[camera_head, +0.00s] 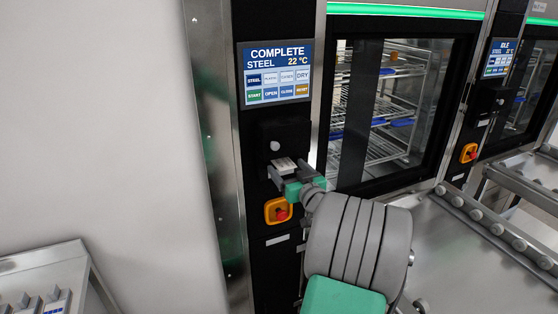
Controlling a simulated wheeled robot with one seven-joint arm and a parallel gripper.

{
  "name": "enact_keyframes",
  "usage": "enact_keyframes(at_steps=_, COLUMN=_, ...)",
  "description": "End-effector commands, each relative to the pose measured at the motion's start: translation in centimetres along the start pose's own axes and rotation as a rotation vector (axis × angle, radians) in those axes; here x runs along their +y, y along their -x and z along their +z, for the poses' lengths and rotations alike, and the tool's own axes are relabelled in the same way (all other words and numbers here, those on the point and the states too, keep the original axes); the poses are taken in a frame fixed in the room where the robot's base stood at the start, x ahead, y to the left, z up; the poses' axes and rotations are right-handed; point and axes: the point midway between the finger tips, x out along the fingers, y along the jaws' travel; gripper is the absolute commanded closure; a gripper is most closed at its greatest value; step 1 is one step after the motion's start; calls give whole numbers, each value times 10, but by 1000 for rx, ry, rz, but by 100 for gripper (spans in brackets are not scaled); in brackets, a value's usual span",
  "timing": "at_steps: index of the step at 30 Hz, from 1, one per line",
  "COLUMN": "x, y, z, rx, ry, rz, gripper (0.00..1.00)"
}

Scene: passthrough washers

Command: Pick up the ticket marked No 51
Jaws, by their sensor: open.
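A small whitish ticket-like piece (284,166) shows at a dark slot unit on the black washer panel (282,130). Its print is too small to read, so I cannot tell whether it is marked No 51. My gripper (288,172) is open right at this piece, with its fingers pointing at the panel. One finger is to the left and below the piece and the other to its right. I cannot tell whether they touch it. The gripper's green and grey body hides what is behind it.
Above is a screen (275,73) reading COMPLETE, STEEL, 22 °C. A red knob on an orange plate (278,211) is just below my gripper. A glass washer door (390,105) with racks is to the right, beside a roller conveyor (490,232). A tray table (42,266) stands lower left.

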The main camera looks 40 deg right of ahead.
Motion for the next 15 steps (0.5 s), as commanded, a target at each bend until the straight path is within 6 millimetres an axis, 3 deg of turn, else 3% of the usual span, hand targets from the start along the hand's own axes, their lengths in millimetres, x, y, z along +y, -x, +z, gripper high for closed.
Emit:
enact_keyframes(at_steps=3, x=0, y=0, z=0, rx=0, ry=0, rz=0, gripper=22)
enact_keyframes(at_steps=15, x=-1, y=0, z=0, rx=0, ry=0, rz=-2, gripper=54)
